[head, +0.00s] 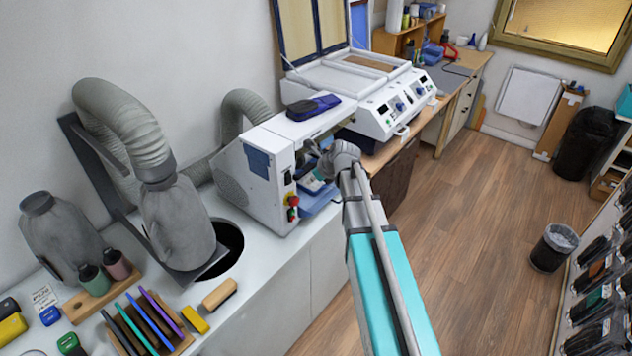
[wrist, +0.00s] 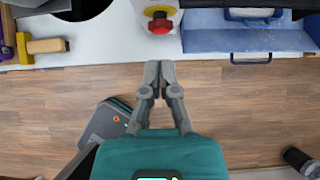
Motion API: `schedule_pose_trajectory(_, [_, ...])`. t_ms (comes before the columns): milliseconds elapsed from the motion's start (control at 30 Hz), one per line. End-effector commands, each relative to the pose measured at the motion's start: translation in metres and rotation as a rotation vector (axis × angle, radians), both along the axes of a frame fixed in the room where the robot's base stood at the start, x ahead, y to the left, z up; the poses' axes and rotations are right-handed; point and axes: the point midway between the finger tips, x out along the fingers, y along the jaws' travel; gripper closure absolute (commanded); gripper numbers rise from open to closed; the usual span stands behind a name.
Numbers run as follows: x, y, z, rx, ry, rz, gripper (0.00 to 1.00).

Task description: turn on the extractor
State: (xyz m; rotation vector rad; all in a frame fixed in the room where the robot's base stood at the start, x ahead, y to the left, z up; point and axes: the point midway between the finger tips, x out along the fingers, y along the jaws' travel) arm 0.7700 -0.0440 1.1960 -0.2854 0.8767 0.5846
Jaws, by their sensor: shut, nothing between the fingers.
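A white machine (head: 262,165) with a grey hose at its back stands on the counter. Its front edge carries a control strip with a red button on a yellow base (head: 293,200) and a green button (head: 291,214) below it. In the wrist view the red button (wrist: 160,24) shows at the top centre, on its yellow base. My gripper (wrist: 159,66) is shut and empty, its fingertips apart from the red button, over the floor in front of the counter. In the head view my wrist hides part of the machine's right side. No label reading extractor is legible.
A large grey hose and hood (head: 178,215) stand beside a dark round hole (head: 225,245) in the counter. A wooden-handled brush (head: 219,293) lies near the counter edge. A blue tray (wrist: 250,40) juts out right of the red button.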

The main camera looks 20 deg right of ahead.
Motion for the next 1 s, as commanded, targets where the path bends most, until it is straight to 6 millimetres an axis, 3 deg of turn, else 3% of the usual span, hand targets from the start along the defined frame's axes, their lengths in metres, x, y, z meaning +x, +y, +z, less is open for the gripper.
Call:
schedule_pose_trajectory(600, [0.031,0.022,-0.051,0.001,0.0,0.001,1.0])
schedule_pose_trajectory(800, [0.052,0.037,-0.049,0.0,0.0,0.001,1.0])
schedule_pose_trajectory(1000, [0.06,0.043,-0.05,0.0,0.0,0.0,1.0])
